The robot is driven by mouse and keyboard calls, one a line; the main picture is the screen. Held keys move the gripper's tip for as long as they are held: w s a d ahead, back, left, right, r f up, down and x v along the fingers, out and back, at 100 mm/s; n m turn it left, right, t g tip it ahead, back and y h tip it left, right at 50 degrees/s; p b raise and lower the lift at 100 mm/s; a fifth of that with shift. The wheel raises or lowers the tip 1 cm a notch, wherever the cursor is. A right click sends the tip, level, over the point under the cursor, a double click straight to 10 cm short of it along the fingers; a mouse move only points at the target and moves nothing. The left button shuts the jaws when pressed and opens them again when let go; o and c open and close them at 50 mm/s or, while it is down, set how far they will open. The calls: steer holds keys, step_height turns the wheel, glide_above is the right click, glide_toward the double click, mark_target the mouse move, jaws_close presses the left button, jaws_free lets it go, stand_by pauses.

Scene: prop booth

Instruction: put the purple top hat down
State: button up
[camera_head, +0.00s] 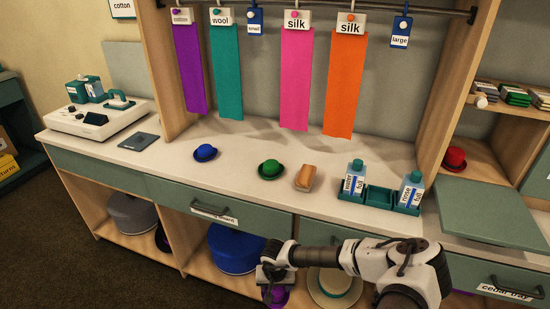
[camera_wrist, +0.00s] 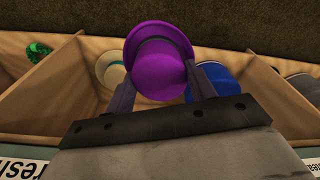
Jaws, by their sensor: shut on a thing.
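The purple top hat (camera_wrist: 158,62) is between the fingers of my gripper (camera_wrist: 158,80) in the wrist view, which are shut on it. In the head view the purple hat (camera_head: 277,296) shows only in part below my gripper (camera_head: 272,275), in front of the counter and lower than its top. The wrist view shows open cubbies with wooden dividers beyond the held hat.
The counter (camera_head: 235,152) holds a blue hat (camera_head: 205,152), a green hat (camera_head: 270,168), a brush (camera_head: 305,178) and a bottle caddy (camera_head: 379,198). Cubbies below hold a large blue hat (camera_head: 232,250) and a cream hat (camera_head: 335,285). Coloured cloths hang above.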

mark_target(275, 305)
steer(key=s+f, duration=0.1)
steer(key=f, duration=0.1)
steer(key=s+f, duration=0.2)
steer(key=shift+s+f, duration=0.2)
steer(key=shift+s, duration=0.05)
steer(key=w+r, duration=0.1)
steer(key=r, duration=0.1)
steer(key=w+r, duration=0.2)
steer(key=shift+w+r, duration=0.2)
steer(key=shift+w, duration=0.1)
steer(key=shift+a+r, duration=0.15)
steer(key=shift+a, duration=0.2)
steer(key=shift+w+d+r, duration=0.1)
steer(key=shift+w+d, duration=0.05)
steer(key=shift+d, duration=0.15)
